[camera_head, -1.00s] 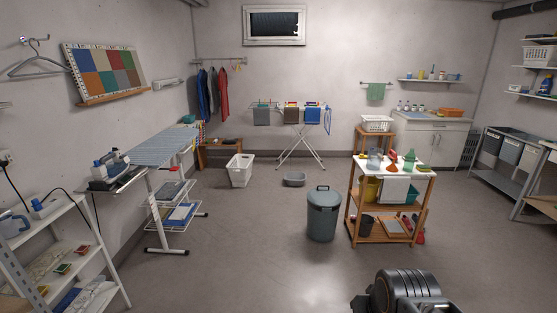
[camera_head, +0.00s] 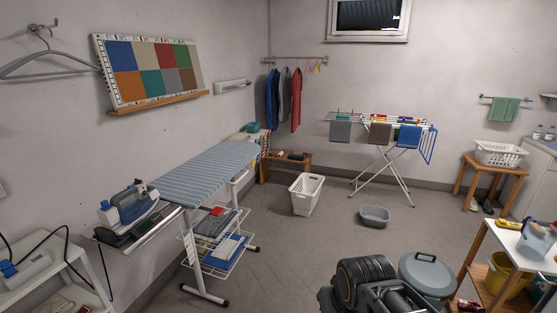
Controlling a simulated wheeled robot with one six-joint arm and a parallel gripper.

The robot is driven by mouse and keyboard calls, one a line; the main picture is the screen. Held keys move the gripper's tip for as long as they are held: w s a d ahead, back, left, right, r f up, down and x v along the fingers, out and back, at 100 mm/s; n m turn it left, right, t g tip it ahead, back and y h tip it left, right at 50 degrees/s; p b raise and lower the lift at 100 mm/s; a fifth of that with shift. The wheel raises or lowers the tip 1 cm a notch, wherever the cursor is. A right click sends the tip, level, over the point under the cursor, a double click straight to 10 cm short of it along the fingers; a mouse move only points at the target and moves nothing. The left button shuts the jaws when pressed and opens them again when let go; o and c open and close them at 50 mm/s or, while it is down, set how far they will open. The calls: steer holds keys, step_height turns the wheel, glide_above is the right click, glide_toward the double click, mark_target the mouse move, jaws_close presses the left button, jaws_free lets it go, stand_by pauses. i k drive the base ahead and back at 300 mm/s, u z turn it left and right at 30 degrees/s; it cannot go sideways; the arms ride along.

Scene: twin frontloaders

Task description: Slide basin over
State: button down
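A dark ribbed part of my own arm fills the bottom of the view, well short of the basin. My gripper's fingers do not show.
A white laundry basket (camera_head: 306,193) stands left of the basin. A lidded grey bin (camera_head: 427,276) stands nearer, beyond my arm. An ironing board (camera_head: 195,178) is at left, a wooden cart (camera_head: 476,260) at right. Open floor lies between the board and bin.

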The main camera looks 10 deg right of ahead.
mark_target(371, 215)
steer(key=u, duration=0.05)
steer(key=i, duration=2.5)
steer(key=z, duration=0.55)
steer(key=i, duration=2.3)
steer(key=z, duration=1.6)
steer(key=i, duration=1.25)
steer(key=z, duration=0.55)
